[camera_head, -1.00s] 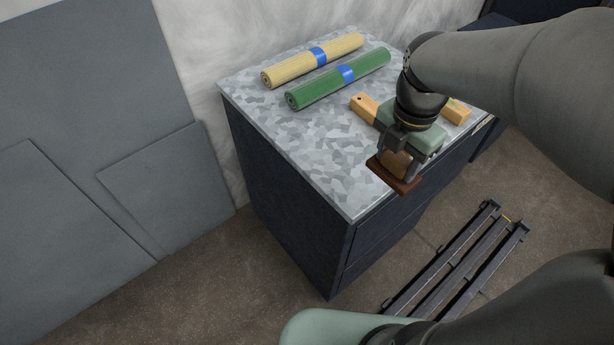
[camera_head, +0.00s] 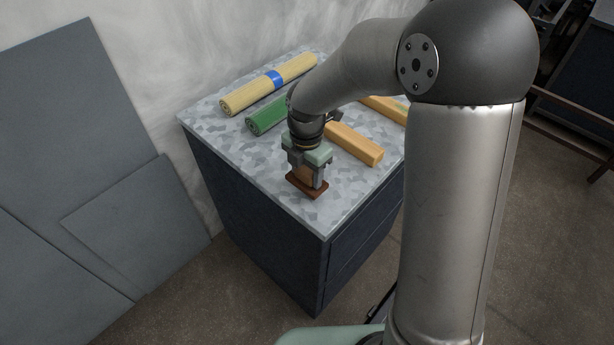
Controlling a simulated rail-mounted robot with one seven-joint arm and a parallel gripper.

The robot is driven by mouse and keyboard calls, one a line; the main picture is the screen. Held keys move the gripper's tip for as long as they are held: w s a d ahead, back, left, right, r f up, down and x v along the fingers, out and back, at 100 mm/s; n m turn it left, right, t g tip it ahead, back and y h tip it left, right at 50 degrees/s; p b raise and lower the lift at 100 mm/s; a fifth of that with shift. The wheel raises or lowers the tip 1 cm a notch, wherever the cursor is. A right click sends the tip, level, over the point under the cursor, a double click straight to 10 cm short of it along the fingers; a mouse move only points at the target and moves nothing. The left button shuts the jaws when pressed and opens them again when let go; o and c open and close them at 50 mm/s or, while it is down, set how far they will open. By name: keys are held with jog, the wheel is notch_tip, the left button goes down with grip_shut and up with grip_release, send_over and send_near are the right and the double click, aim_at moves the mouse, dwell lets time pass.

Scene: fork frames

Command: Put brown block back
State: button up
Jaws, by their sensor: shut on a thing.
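My gripper (camera_head: 307,178) points down over the front left part of the speckled grey counter top (camera_head: 345,192). It is shut on the brown block (camera_head: 306,186), a dark reddish-brown flat base with a lighter brown upper part between the fingers. The block is level, at or just above the counter; I cannot tell whether it touches. The fingers hide part of its upper portion.
A yellow roll with a blue band (camera_head: 240,98) and a green roll (camera_head: 264,117) lie at the back left, the green one partly hidden by my arm. An orange-tan wooden bar (camera_head: 355,144) lies right of my gripper, another (camera_head: 388,108) behind it. Counter left of the block is clear.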

aim_at(308, 170)
jog(key=shift+f, duration=1.25)
jog(key=shift+f, duration=0.2)
jog(key=o, duration=1.1)
notch_tip(308, 170, up, 12)
jog(key=shift+f, duration=0.15)
jog(key=shift+s+d+r, duration=0.1)
jog(key=shift+r, duration=0.3)
